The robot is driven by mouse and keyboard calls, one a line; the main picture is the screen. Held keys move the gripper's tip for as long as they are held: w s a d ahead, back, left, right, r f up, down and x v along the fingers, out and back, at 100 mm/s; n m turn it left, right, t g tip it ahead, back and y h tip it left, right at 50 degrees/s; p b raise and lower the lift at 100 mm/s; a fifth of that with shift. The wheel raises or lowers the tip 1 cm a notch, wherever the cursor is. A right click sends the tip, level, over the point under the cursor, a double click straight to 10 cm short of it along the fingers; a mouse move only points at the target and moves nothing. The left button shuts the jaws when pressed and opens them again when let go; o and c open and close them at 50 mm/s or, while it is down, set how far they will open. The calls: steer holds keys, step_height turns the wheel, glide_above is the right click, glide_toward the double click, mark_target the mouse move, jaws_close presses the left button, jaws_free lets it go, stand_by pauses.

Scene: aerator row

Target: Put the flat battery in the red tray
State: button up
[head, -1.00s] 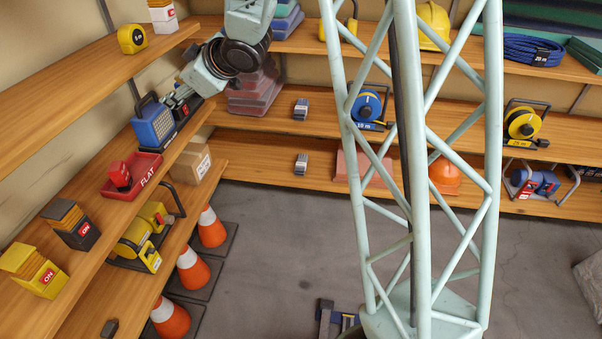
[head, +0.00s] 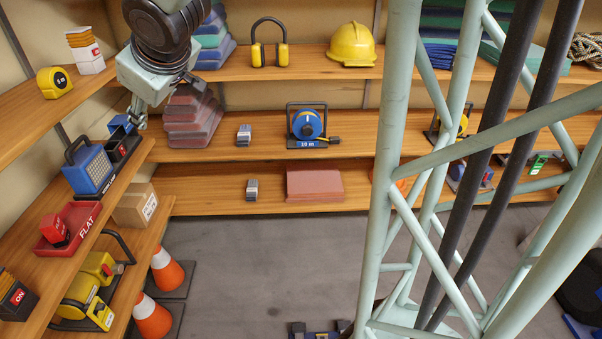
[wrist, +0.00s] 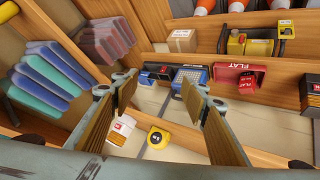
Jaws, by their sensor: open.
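The red tray (head: 84,236), marked FLAT, sits on the left middle shelf, with a red battery-like block (head: 52,230) inside it. The tray (wrist: 221,78) and block (wrist: 248,82) also show in the wrist view. Behind the tray stand a blue lamp (head: 90,170) and a black dock (head: 124,150) with a blue block (head: 119,122) at its top. I cannot tell whether that block is a flat battery. My gripper (head: 137,118) is close to the dock. In the wrist view my gripper (wrist: 162,92) is open, with nothing visible between its fingers.
A dark ON-marked battery (head: 17,298) is at the lower left. A tape measure (head: 54,82) and a white box (head: 86,50) are on the upper shelf, near my arm. A cardboard box (head: 136,204) and yellow machine (head: 88,290) fill the lower shelf.

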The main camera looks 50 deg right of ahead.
steer(key=s+a+m+g, duration=0.2)
steer(key=s+a, duration=0.1)
steer(key=s, duration=1.7)
steer(key=s+a+m+g, duration=0.2)
steer(key=s+a+g, duration=0.1)
steer(key=s, duration=1.8)
steer(key=shift+r+m+y, duration=0.2)
steer(key=shift+m+y, duration=0.1)
steer(key=shift+y, duration=0.1)
